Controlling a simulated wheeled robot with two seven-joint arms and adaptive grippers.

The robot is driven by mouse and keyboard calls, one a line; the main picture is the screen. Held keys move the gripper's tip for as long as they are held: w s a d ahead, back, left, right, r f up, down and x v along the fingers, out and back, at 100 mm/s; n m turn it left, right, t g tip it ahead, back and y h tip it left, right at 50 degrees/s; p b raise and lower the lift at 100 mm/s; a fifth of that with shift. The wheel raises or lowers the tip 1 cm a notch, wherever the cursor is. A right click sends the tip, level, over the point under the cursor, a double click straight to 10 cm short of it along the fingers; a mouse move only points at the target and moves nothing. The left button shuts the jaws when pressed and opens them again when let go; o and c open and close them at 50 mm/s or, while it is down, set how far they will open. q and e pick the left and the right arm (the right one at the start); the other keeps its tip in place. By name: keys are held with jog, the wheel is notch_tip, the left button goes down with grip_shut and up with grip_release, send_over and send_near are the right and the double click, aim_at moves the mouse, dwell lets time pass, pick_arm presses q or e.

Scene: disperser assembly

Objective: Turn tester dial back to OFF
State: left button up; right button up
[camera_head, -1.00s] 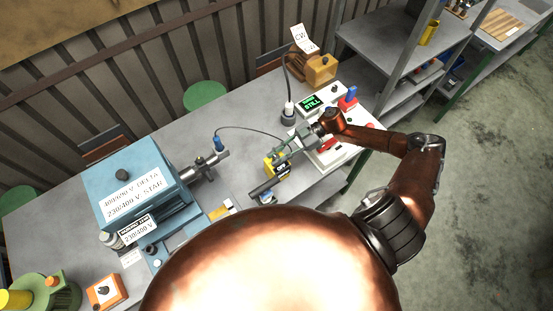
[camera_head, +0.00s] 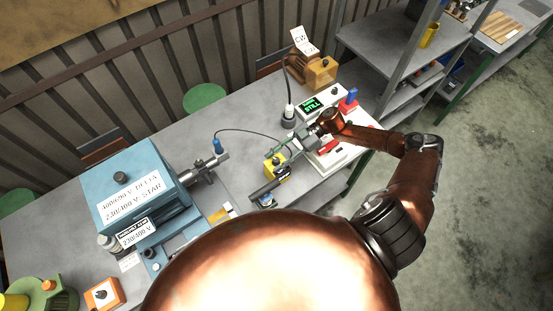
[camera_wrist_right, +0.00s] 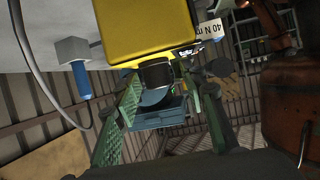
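The yellow tester (camera_head: 284,174) stands on the bench in the head view, partly hidden by my right gripper. In the right wrist view its yellow body (camera_wrist_right: 146,27) fills the top. A dark round dial (camera_wrist_right: 157,75) projects from it, between the fingers of my right gripper (camera_wrist_right: 163,101). The green-padded fingers are apart, with visible gaps beside the dial; contact is not clear. My right gripper (camera_head: 264,173) also shows around the tester in the head view. The dial's setting is not readable. My left gripper is not in view.
A white unit with a green display reading STILL (camera_head: 311,104) stands behind the gripper. A blue motor (camera_head: 135,190) is at the left, with a cable plug (camera_head: 218,146) beside its shaft. A brown box (camera_head: 321,72) is at the back.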

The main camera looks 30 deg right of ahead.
jog(key=v, duration=1.2)
